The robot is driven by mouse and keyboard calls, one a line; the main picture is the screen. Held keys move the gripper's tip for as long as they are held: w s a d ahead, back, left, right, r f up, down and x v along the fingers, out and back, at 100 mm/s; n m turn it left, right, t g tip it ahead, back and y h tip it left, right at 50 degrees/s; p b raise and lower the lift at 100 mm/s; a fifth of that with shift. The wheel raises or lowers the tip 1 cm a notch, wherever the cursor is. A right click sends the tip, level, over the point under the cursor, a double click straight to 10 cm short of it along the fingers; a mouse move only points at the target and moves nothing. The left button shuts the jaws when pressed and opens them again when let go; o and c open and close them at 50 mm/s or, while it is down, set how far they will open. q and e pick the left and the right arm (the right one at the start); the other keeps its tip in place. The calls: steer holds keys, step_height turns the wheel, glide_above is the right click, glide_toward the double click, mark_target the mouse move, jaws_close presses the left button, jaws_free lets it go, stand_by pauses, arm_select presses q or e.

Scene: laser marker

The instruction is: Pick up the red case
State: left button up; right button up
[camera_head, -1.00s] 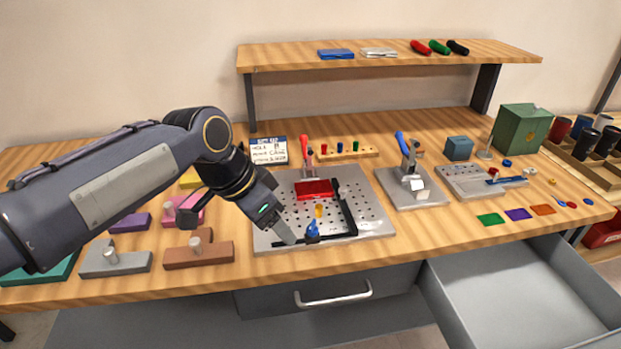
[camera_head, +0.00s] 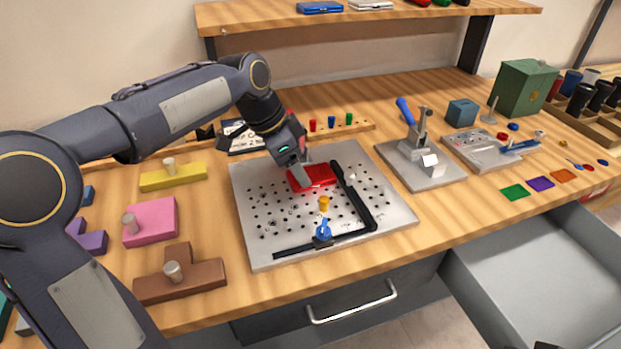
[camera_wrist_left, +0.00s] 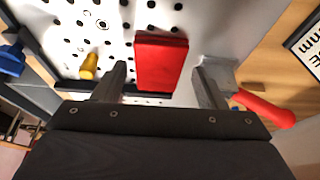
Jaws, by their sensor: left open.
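The red case (camera_head: 318,177) lies flat on the perforated grey plate (camera_head: 275,250), near its far side and against the black L-shaped fence (camera_head: 355,200). My left gripper (camera_head: 303,172) is open at the left end of the case in the head view. In the left wrist view, the red case (camera_wrist_left: 161,62) lies ahead, between the lines of the two spread fingers (camera_wrist_left: 160,85), and nothing is held. I cannot tell whether a finger touches it. My right gripper is not clearly in view; only a small dark piece shows at the bottom edge.
A red-handled clamp (camera_wrist_left: 262,108) stands close beside the right finger in the wrist view. An orange knob (camera_head: 324,203) and a blue clamp (camera_head: 323,232) sit on the plate's near part. A blue-handled press (camera_head: 412,130) stands right. An open drawer (camera_head: 540,270) juts out at front right.

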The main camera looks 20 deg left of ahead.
arm_select(q)
steer(key=shift+x, duration=1.1)
steer(key=c, duration=0.8)
steer(key=shift+o, duration=0.2)
